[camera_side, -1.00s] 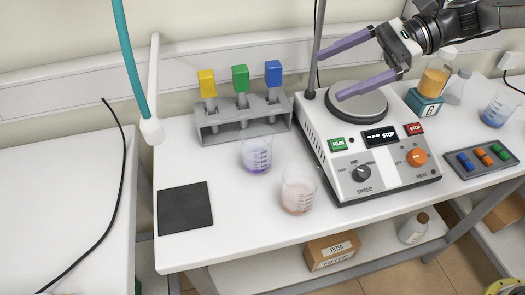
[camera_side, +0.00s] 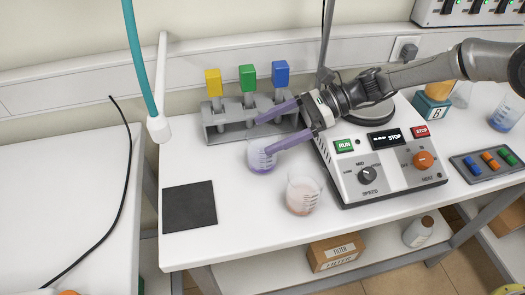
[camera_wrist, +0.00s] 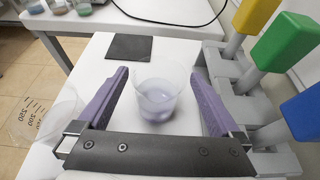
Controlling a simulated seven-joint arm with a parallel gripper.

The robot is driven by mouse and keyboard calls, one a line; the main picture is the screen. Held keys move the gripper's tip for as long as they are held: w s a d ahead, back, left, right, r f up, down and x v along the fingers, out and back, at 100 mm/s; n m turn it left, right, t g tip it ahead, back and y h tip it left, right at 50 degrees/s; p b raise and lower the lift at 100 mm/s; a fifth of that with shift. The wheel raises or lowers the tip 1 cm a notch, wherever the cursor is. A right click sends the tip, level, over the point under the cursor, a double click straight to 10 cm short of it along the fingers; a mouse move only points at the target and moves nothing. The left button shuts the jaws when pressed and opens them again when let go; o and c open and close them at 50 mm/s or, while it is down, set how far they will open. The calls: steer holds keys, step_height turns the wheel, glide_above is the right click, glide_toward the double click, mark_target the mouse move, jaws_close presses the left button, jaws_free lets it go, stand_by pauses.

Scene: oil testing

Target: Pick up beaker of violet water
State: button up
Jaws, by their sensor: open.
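The beaker of violet water (camera_side: 260,157) stands upright on the white table, in front of the grey rack. It also shows in the wrist view (camera_wrist: 157,92), between the tips of the two purple fingers. My gripper (camera_side: 261,136) is open. In the side view its near finger passes in front of the beaker's upper right part and its far finger is behind, over the rack's right end. In the wrist view a gap shows between the beaker and at least the right finger; I cannot tell whether either finger touches it.
A beaker of pinkish liquid (camera_side: 302,194) stands just in front and right. The rack (camera_side: 228,128) holds yellow, green and blue-topped items close to the far finger. A stirrer hot plate (camera_side: 385,165) is at the right. A black mat (camera_side: 189,206) lies left, with clear table around it.

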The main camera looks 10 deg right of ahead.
mark_target(248, 142)
steer(key=shift+x, duration=2.8)
steer(key=shift+d, duration=0.1)
steer(key=c, duration=1.4)
steer(key=shift+r, duration=0.1)
steer(key=shift+c, duration=0.3)
steer(key=shift+r, duration=0.1)
